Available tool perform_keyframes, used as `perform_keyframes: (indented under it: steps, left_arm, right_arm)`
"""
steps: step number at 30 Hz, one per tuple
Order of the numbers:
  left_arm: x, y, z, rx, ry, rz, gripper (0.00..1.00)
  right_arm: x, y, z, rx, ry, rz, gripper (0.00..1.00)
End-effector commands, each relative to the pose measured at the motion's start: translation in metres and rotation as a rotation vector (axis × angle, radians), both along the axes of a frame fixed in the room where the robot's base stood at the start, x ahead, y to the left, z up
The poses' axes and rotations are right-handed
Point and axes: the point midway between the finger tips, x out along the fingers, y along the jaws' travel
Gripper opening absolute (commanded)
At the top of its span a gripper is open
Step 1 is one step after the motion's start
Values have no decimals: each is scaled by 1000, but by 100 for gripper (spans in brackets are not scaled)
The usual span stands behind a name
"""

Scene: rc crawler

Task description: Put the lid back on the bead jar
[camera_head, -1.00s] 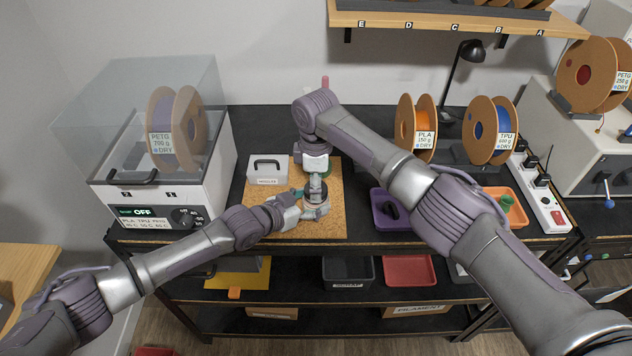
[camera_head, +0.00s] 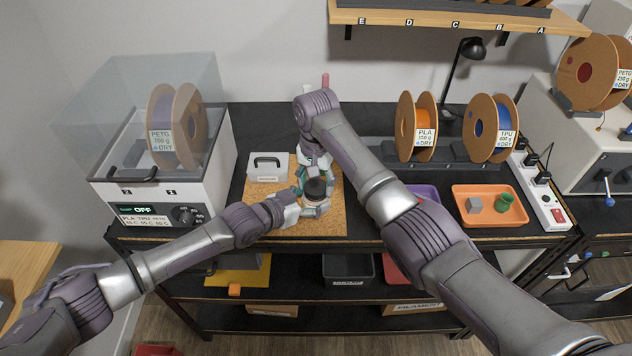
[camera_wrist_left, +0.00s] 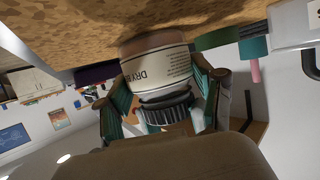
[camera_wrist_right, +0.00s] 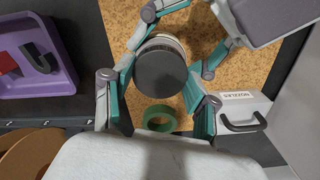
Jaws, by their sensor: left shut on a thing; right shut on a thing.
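The bead jar (camera_head: 317,207) stands upright on the cork mat (camera_head: 290,224), with part of its label showing in the left wrist view (camera_wrist_left: 158,70). My left gripper (camera_head: 298,204) is shut around the jar's side. The dark round lid (camera_head: 316,188) is at the jar's mouth; its ribbed rim shows in the left wrist view (camera_wrist_left: 168,113) and its flat top in the right wrist view (camera_wrist_right: 160,72). My right gripper (camera_wrist_right: 158,88) is shut on the lid from above. I cannot tell whether the lid is fully seated.
A grey nozzles case (camera_head: 267,168) stands behind the jar to the left. A green ring (camera_wrist_right: 160,118) lies close to the jar. A purple tray (camera_head: 425,192) and an orange tray (camera_head: 465,214) stand to the right. The dryer (camera_head: 160,185) is at the left.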

Motion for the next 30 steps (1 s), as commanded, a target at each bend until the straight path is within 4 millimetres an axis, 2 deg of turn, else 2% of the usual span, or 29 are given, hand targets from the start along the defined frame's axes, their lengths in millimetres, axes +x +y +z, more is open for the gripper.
perform_keyframes:
  steps: [3,9,13,18,26,27,30]
  left_arm:
    - [0,0,-1,2,2,0,0]
    - [-1,0,-1,2,2,0,0]
    - [-1,0,-1,2,2,0,0]
    - [-1,0,-2,3,3,0,0]
    - [-1,0,-2,3,3,0,0]
    - [-1,0,-2,3,3,0,0]
    - [-1,0,-2,3,3,0,0]
  right_arm:
    - [0,2,1,4,2,-313,48]
    - [0,2,0,4,2,-834,48]
    - [1,1,1,3,0,-1078,48]
    - [1,1,0,1,-1,-1210,48]
    - [1,0,0,1,-1,-1215,48]
    - [1,0,0,1,-1,-1215,63]
    - [1,0,0,1,-1,-1214,80]
